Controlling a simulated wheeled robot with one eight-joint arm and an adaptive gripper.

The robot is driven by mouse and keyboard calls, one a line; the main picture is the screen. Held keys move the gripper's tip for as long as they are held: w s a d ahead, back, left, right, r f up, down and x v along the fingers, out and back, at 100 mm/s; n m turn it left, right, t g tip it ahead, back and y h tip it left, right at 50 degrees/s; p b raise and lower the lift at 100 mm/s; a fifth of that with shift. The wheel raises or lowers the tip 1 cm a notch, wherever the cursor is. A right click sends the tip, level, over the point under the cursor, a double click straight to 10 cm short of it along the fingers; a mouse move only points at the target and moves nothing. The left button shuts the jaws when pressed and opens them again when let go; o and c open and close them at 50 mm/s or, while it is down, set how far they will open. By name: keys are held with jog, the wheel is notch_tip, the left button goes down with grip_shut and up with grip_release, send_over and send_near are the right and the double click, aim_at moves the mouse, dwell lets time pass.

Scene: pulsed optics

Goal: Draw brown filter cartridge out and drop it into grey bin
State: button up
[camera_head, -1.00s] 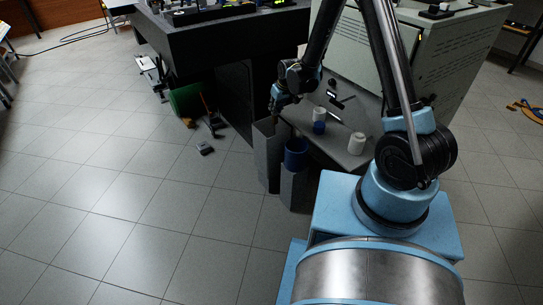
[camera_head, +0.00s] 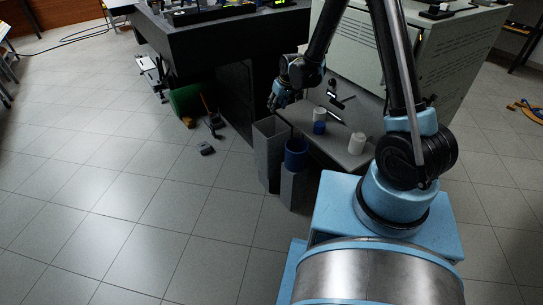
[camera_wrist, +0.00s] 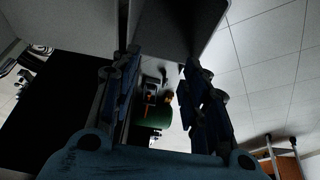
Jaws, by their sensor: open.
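My gripper (camera_head: 275,105) is open above and near the back of the tall grey bin (camera_head: 267,155). Its two fingers also show apart in the wrist view (camera_wrist: 160,85), with nothing seen between them. A grey surface that looks like the bin (camera_wrist: 180,25) fills the top middle of the wrist view. I cannot see the brown filter cartridge in any current view. The bin's inside is too dark and hidden to tell what lies in it.
A blue container (camera_head: 297,153) stands right beside the grey bin. A grey shelf (camera_head: 335,145) holds a white-and-blue jar (camera_head: 319,122) and a white jar (camera_head: 357,143). A dark bench (camera_head: 215,45) stands behind. A green box (camera_head: 187,100) is on the floor, left. Open floor lies at left.

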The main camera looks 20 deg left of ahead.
jog(key=v, duration=0.9)
jog(key=shift+r, duration=0.1)
dwell(0.3)
